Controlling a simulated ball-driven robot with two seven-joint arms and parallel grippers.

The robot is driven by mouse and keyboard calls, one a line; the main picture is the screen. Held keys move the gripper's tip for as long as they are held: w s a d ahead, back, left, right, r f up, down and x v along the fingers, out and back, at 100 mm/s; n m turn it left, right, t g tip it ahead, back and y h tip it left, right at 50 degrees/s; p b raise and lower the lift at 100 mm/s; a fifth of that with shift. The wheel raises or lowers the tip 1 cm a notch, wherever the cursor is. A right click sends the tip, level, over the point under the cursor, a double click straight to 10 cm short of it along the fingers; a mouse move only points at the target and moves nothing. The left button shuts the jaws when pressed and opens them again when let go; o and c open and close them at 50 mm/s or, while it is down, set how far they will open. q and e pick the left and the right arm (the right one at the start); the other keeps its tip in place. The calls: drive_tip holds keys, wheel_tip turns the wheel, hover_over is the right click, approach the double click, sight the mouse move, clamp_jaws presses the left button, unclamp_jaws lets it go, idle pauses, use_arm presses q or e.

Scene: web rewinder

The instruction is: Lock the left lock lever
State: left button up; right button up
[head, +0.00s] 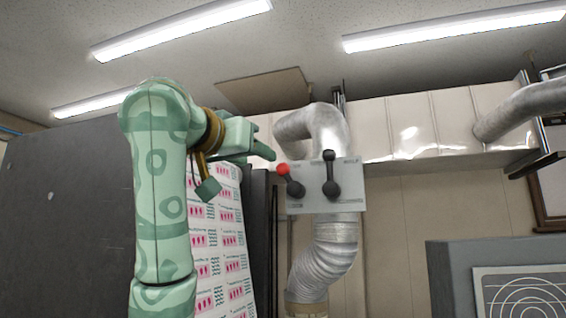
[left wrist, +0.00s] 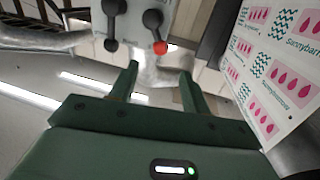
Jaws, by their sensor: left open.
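A light grey panel (head: 345,196) carries two dark lock levers. The left lock lever (head: 292,182) has a red knob and tilts up and to the left. The right lever (head: 330,175) has a black knob and points straight up. My left gripper (head: 264,146) is to the left of the panel, a little above the red knob, apart from it. In the left wrist view the picture is upside down: the red-knobbed lever (left wrist: 153,30) and the black lever (left wrist: 111,25) lie beyond my open, empty fingers (left wrist: 158,76). My right gripper is not in view.
A silver flexible duct (head: 330,250) runs behind and below the panel. A printed web (head: 215,240) with pink marks hangs left of it, beside a dark cabinet wall (head: 65,220). A grey box (head: 455,270) stands at lower right. The space right of the panel is clear.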

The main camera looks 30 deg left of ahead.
sight(279, 168)
use_arm(q)
drive_tip(key=w+p, duration=0.2)
drive_tip(key=w, duration=0.1)
drive_tip(key=w+p, duration=0.2)
drive_tip(key=w, duration=0.2)
drive_tip(key=w+a+p, duration=0.1)
drive_tip(key=w+p, duration=0.1)
drive_tip(key=w, duration=0.2)
drive_tip(key=shift+w+r, duration=0.1)
drive_tip(key=shift+w, duration=0.1)
drive_tip(key=shift+w+d, duration=0.15)
drive_tip(key=shift+w, duration=0.3)
drive_tip(key=c, duration=1)
